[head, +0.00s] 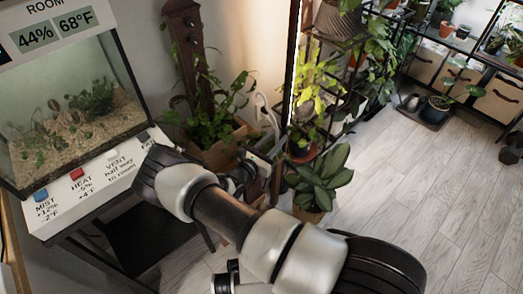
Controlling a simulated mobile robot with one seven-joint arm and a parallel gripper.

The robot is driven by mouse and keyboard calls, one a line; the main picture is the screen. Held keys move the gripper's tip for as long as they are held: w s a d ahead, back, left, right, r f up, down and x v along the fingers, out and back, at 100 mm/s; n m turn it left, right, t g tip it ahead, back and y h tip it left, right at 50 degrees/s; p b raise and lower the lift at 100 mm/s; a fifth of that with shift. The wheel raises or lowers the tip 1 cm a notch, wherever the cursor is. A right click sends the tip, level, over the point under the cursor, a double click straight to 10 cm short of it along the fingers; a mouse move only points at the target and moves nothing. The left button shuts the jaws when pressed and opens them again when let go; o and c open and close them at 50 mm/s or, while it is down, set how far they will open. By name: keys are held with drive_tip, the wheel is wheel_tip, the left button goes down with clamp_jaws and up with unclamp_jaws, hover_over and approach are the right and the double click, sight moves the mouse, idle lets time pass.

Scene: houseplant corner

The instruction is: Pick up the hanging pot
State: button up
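A woven-looking pot (339,20) sits high on the dark rack in the head view, with leafy stems around it. It may be the hanging pot, but I cannot tell whether it hangs or stands. A white curved hook-like piece (267,112) rises beside the rack; what it belongs to is partly hidden. My arm crosses the lower middle of the view and bends near the glass tank. Dark parts show just behind the arm, below the white hook. They may be my gripper, but its fingers cannot be made out, nor whether it holds anything.
A glass tank (70,110) stands at left on a stand with a labelled front panel (95,185). A wooden planter (215,150) with a tall post is behind my arm. A broad-leaved plant (318,180) stands on the floor. Wooden floor (430,190) is clear at right.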

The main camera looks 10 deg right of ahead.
drive_tip(key=x, duration=0.2)
drive_tip(key=b+x, duration=0.1)
drive_tip(key=x, duration=0.2)
drive_tip(key=shift+f, duration=0.25)
drive_tip(key=shift+a, duration=0.1)
clamp_jaws()
drive_tip(key=shift+r, duration=0.1)
idle(0.9)
